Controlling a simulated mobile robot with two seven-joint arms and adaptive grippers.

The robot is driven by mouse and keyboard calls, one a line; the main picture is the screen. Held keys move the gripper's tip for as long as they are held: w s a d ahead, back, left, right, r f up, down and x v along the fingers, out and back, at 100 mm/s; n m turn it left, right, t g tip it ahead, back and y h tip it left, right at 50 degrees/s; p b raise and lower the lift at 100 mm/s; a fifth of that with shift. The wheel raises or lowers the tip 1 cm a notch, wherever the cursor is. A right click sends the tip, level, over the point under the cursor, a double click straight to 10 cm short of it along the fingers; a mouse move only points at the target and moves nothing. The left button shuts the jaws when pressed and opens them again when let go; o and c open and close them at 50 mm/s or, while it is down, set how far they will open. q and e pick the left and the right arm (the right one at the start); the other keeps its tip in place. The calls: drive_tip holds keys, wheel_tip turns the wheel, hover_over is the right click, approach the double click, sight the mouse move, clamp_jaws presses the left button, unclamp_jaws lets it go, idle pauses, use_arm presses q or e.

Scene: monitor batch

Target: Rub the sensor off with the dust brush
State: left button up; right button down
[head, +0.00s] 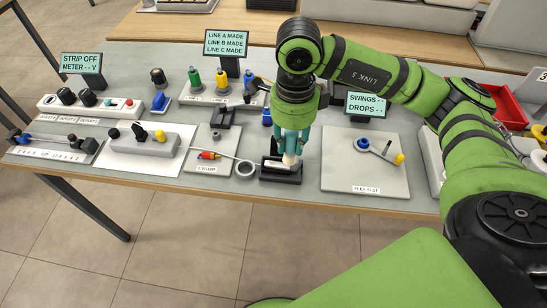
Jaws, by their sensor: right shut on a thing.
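My right gripper (291,150) points down near the front middle of the bench, its teal fingers shut on a small pale thing (289,159), which looks like the dust brush. Most of it is hidden between the fingers. Its lower end is at a low black block (281,176) with a light inset on top; I cannot tell whether it touches. I cannot tell for sure which thing is the sensor; the black block directly under the gripper may be it or a holder. My left gripper is not in view.
To the right lies a swing-test plate (365,180) with a blue knob and yellow-ended lever. Small screens and coloured plungers stand behind. A red bin (505,105) is at right.

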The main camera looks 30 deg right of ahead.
drive_tip(key=w+a+r+m+p, duration=0.15)
drive_tip(key=w+m+p, duration=0.25)
drive_tip(key=p, duration=0.4)
drive_tip(key=shift+w+d+f+m+p, duration=0.2)
drive_tip(key=shift+f+m, duration=0.6)
drive_tip(key=shift+f, duration=0.55)
drive_tip(key=shift+w+d+f+m+p, duration=0.2)
drive_tip(key=shift+f+m, duration=0.6)
drive_tip(key=shift+f, duration=0.55)
drive_tip(key=shift+d+f+m+p, duration=0.1)
drive_tip(key=shift+d+f+m, duration=0.15)
drive_tip(key=shift+f+m, duration=0.85)
drive_tip(key=shift+f+n+b, duration=0.3)
drive_tip(key=shift+f+b, duration=0.2)
drive_tip(key=shift+f, duration=0.35)
drive_tip(key=shift+a, duration=0.1)
